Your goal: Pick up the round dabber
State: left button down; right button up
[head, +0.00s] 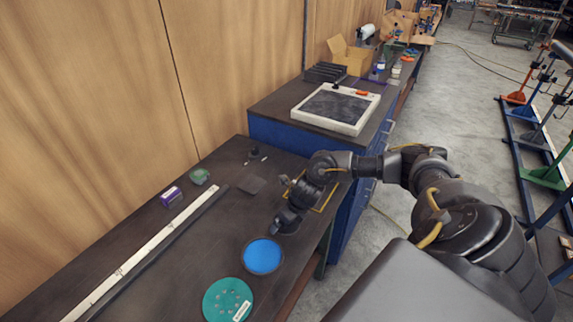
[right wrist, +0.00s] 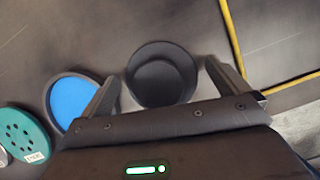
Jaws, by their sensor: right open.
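A dark round cup-like piece, which looks like the round dabber (right wrist: 161,76), stands on the dark bench. In the right wrist view it shows between the two spread fingers of my right gripper (right wrist: 160,84), with small gaps on either side. In the head view my right gripper (head: 281,222) is low over the bench near its right edge and covers most of the piece. The gripper is open and holds nothing. I cannot tell how far the fingertips reach down beside it. My left gripper is not in view.
A blue disc in a dark round dish (head: 262,256) and a green disc with holes (head: 228,300) lie nearby. A yellow-outlined area (head: 325,197) is at the bench's right edge.

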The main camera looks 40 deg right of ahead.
jog(key=c, duration=1)
jog(key=shift+r, duration=0.1)
jog(key=shift+r, duration=0.15)
jog(key=r, duration=0.3)
jog(key=shift+s+a+r, duration=0.15)
jog(key=shift+a+r, duration=0.05)
jog(key=shift+a, duration=0.05)
jog(key=s+a+r+p, duration=0.5)
jog(key=s+a+r, duration=0.3)
jog(key=s+r, duration=0.1)
jog(key=shift+s+a, duration=0.25)
jog(key=shift+s, duration=0.5)
